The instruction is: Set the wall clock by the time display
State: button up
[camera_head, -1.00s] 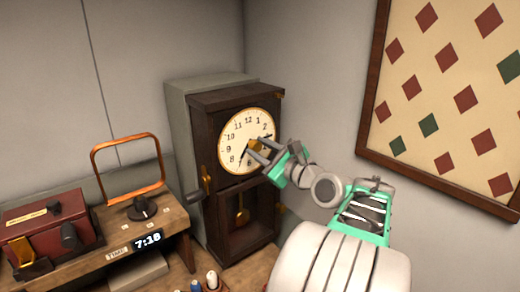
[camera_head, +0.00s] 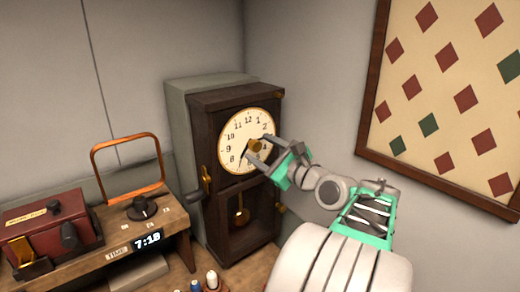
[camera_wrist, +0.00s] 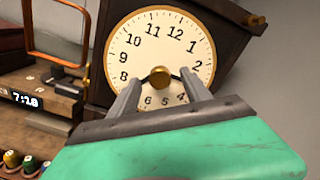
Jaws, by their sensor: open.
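The wall clock is a dark wooden case with a round cream face (camera_head: 235,128), upright in the corner. A brass knob (camera_head: 255,146) sits at the middle of the face. My gripper (camera_head: 257,146) is open in front of the face, its fingers on either side of the knob. The wrist view shows the knob (camera_wrist: 160,77) between the spread fingertips, with gaps. Short dark parts of the hands show beside the knob; the fingers hide the rest, so I cannot read the clock. The time display (camera_head: 147,240) reads 7:18.
A red box (camera_head: 45,225) and a black dial (camera_head: 142,207) under an orange frame stand on the wooden shelf at left. Small coloured pegs (camera_head: 212,279) stand below the clock. A diamond-patterned board (camera_head: 450,100) hangs at right.

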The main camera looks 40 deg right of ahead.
jog(key=s+b, duration=0.1)
jog(key=s, duration=0.1)
jog(key=s+b, duration=0.1)
jog(key=s, duration=0.2)
jog(key=shift+d+f+b, duration=0.1)
jog(key=shift+f+b, duration=0.1)
jog(key=shift+b, duration=0.1)
jog(key=shift+s+b, duration=0.15)
jog(key=shift+b, duration=0.25)
jog(key=s+b, duration=0.1)
jog(key=b, duration=0.4)
jog(key=shift+s+r, duration=0.15)
jog(key=shift+s, duration=0.25)
jog(key=shift+w+a, duration=0.1)
jog(key=shift+a, duration=0.1)
jog(key=shift+c, duration=0.4)
